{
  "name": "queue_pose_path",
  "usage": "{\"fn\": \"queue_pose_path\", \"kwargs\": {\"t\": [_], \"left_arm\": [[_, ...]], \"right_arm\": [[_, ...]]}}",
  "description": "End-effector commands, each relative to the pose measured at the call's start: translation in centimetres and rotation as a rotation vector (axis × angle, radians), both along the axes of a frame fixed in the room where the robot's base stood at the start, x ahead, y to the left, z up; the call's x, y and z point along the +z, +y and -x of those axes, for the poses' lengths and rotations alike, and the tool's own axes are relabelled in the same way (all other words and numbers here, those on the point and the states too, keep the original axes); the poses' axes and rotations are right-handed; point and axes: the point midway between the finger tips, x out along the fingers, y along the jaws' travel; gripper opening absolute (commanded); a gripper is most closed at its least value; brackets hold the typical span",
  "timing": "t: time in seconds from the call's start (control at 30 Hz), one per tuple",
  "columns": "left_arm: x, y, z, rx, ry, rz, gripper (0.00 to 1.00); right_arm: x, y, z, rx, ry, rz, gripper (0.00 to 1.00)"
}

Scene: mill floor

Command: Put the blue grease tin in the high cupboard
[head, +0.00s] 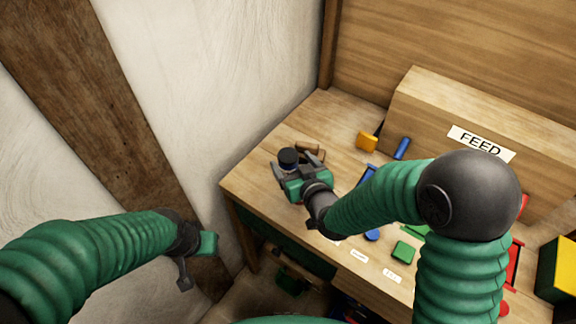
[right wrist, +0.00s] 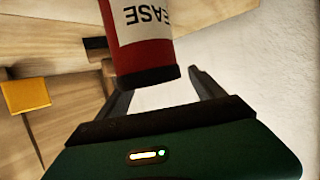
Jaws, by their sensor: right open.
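A small tin with a dark top (head: 289,156) stands near the left edge of the bench, and its body is mostly hidden in the head view. In the right wrist view a tin (right wrist: 145,45) shows a red body, a white label with the letters "EASE" upside down and a dark end; no blue shows on it there. My right gripper (head: 298,162) is open, with its fingers on either side of the tin; I cannot tell if they touch it. My left gripper (head: 193,262) hangs left of the bench, its jaws unclear. No high cupboard is in view.
A wooden box marked FEED (head: 440,115) stands at the back of the bench (head: 255,175). A white wall and timber post (head: 110,100) bound the left.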

Motion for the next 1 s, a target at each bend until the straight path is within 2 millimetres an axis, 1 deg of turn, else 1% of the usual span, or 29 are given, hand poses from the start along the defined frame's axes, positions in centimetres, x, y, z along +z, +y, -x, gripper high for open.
{"fn": "queue_pose_path", "kwargs": {"t": [0.03,0.13,0.2,0.37,0.47,0.9,0.97,1.0], "left_arm": [[0.1,0.0,0.0,0.0,0.0,0.0,0.36],[0.1,0.0,0.0,0.0,0.0,0.0,0.36],[0.1,0.0,0.0,0.0,0.0,0.0,0.36],[0.1,0.0,0.0,0.0,0.0,0.0,0.36],[0.1,0.0,0.0,0.0,0.0,0.0,0.36],[0.0,0.0,0.0,0.0,0.0,0.0,0.36],[0.0,0.0,0.0,0.0,0.0,0.0,0.36],[0.1,0.0,0.0,0.0,0.0,0.0,0.36]], "right_arm": [[-0.4,0.2,-0.9,0.0,0.0,-0.001,0.78],[-0.8,0.7,-2.0,0.0,0.0,0.001,0.78],[-0.9,0.8,-2.4,0.0,-0.001,0.001,0.78],[-0.9,0.8,-2.3,0.0,-0.001,0.001,0.78],[-0.9,0.8,-2.3,0.0,-0.001,0.001,0.66],[-0.9,0.8,-2.3,0.0,0.0,0.001,0.09],[-0.9,0.8,-2.3,0.0,0.0,0.001,0.01],[-0.8,0.8,-2.4,0.0,-0.002,0.0,0.0]]}}
